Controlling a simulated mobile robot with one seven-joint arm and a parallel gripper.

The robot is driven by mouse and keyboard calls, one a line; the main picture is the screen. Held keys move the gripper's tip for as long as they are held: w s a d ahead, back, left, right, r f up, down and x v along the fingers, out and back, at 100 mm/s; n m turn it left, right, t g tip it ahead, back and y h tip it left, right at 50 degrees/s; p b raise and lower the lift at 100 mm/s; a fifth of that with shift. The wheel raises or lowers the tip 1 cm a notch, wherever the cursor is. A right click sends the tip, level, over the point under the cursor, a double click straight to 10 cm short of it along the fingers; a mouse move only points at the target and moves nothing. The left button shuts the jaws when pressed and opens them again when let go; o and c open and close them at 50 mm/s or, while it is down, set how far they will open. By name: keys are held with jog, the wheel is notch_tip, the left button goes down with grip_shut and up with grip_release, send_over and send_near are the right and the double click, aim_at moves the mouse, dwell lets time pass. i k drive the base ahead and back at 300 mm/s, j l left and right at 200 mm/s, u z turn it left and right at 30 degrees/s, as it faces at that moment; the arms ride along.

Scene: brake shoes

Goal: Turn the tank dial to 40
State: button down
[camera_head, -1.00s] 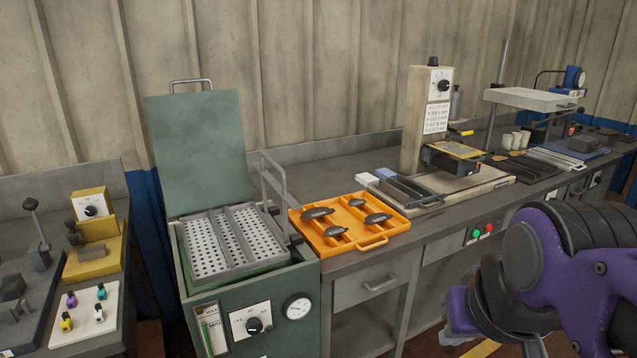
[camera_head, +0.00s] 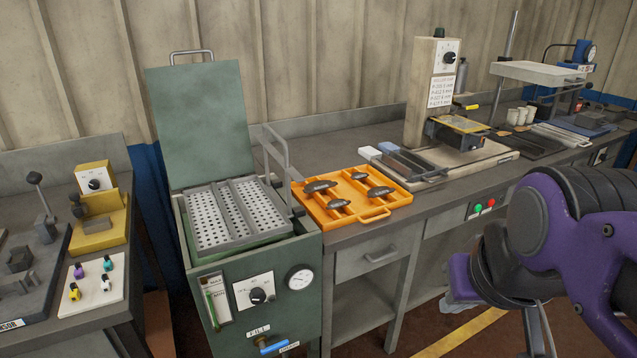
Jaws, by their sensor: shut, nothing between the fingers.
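The green tank (camera_head: 306,325) stands left of the middle with its lid (camera_head: 200,130) raised. A black dial (camera_head: 258,296) sits on a white scale plate (camera_head: 241,287) on the tank's front. The scale marks and the dial's pointer are too small to read for sure. A round white gauge (camera_head: 299,278) is right of the dial. My purple and black arm fills the lower right, well apart from the tank. I cannot make out my gripper's fingers in this view.
A perforated basket (camera_head: 213,228) sits in the tank's open top, with a raised handle beside it. An orange tray (camera_head: 333,217) with several dark shoes is on the bench at right. A blue-handled drain valve (camera_head: 272,346) is below the dial. Floor in front of the bench looks clear.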

aim_at(257, 296)
jog(key=u, duration=1.05)
jog(key=i+l, duration=0.15)
jog(key=l, duration=0.2)
jog(key=i+l+u, duration=0.1)
jog(key=l, duration=0.3)
jog(key=i+l, duration=0.2)
jog(key=l, duration=0.35)
jog(key=k+j, duration=0.2)
jog(key=k+j+z, duration=0.15)
jog(key=k, duration=0.25)
jog(key=i+l+u, duration=0.2)
jog(key=i+l, duration=0.4)
jog(key=i, duration=0.15)
